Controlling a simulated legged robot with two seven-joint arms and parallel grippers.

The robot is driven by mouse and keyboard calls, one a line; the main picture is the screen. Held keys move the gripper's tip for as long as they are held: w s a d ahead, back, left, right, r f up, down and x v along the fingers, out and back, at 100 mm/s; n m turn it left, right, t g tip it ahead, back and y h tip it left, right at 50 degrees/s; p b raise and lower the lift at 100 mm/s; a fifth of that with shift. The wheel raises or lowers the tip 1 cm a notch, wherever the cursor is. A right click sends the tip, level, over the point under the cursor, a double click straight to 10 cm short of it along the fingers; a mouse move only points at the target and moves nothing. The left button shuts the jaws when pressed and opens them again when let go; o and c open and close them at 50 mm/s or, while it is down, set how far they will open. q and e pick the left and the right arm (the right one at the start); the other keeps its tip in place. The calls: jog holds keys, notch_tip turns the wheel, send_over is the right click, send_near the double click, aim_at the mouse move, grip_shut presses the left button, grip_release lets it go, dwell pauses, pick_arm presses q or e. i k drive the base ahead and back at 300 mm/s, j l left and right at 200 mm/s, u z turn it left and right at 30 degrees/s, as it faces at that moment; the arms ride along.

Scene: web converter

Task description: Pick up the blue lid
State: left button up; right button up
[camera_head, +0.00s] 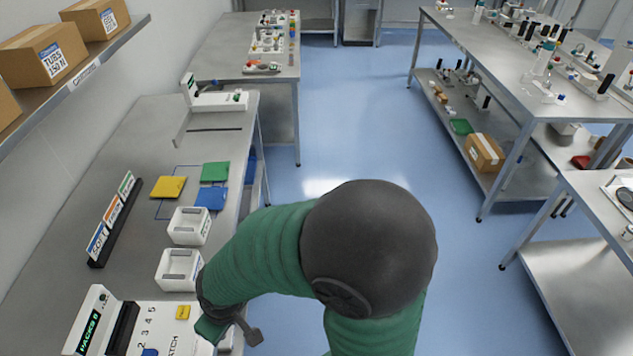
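The blue lid (210,199) looks like a flat blue square lying on the left metal table (140,150). It is beside a green square (215,172) and a yellow square (168,187). One green arm of mine, with a dark round joint, comes in from the bottom, right of centre, and bends left. I take it as my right arm. Its gripper (228,328) is low near the table's front edge, well apart from the blue lid and nearer to me. Its fingers are too small and partly hidden to tell their opening. My other gripper is not in view.
Two white bins (188,227) (178,270) stand between the gripper and the lid. A labelled white device (140,330) is at bottom left, and a dark sign rack (113,218) stands left of the bins. A wall shelf (70,80) holds cardboard boxes. The blue floor (350,120) is clear.

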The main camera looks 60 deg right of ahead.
aim_at(210, 198)
jog(key=j+z, duration=0.25)
jog(key=z, duration=0.25)
jog(key=j+z, duration=0.25)
jog(key=z, duration=0.25)
jog(key=k+j+z, duration=0.1)
jog(key=z, duration=0.4)
jog(key=j+u, duration=0.1)
jog(key=u, duration=0.15)
jog(key=i+l+u, duration=0.3)
jog(key=u, duration=0.15)
jog(key=i+l+u, duration=0.4)
jog(key=i+l, duration=0.2)
jog(key=l, duration=0.15)
jog(key=i+l+u, duration=0.1)
jog(key=l, duration=0.3)
jog(key=i+l, duration=0.45)
jog(key=l, duration=0.3)
jog(key=u, duration=0.05)
